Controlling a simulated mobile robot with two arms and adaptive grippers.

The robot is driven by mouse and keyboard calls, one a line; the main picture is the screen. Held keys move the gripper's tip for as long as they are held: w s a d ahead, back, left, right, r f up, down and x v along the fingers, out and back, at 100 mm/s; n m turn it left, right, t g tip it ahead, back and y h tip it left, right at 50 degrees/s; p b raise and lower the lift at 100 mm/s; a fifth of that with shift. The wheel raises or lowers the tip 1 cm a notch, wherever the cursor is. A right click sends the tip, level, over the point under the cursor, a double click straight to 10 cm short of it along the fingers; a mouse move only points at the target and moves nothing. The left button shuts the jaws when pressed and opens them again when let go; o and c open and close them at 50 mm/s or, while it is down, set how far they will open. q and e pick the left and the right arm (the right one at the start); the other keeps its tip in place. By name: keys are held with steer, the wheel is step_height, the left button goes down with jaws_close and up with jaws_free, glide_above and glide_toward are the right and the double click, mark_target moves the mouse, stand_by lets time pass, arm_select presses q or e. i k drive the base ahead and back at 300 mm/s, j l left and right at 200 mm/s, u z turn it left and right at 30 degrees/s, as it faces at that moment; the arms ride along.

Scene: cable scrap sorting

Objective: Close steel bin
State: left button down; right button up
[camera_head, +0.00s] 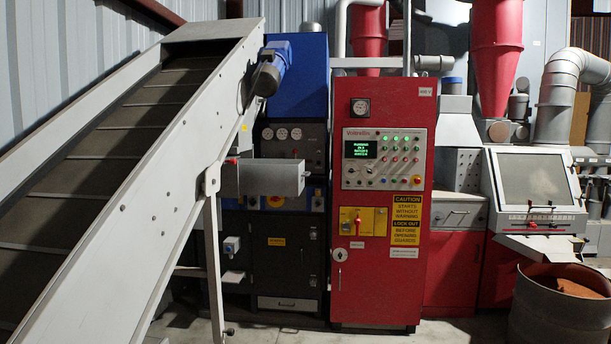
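A grey steel bin (265,178), box-shaped like a drawer, juts out from the front of the dark and blue machine (297,118). It sits at mid height, just right of the conveyor and left of the red control cabinet. It appears pulled out. Its inside is hard to make out from here. Neither of my grippers is in view, and no part of my arms shows.
A sloped conveyor (120,130) fills the left side, with its support leg (214,260) close to the bin. A red control cabinet (382,285) stands to the right. A rusty drum (560,315) is at the lower right. Some grey floor is clear in front.

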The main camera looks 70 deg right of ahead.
mark_target(265, 177)
steer(key=l, duration=0.5)
steer(key=i+l+z, duration=0.1)
steer(key=l, duration=0.35)
steer(key=i+l, duration=0.1)
steer(key=l, duration=0.4)
steer(key=i+l+z, duration=0.1)
steer(key=l, duration=0.85)
steer(key=i+l+z, duration=0.1)
steer(key=z, duration=1.55)
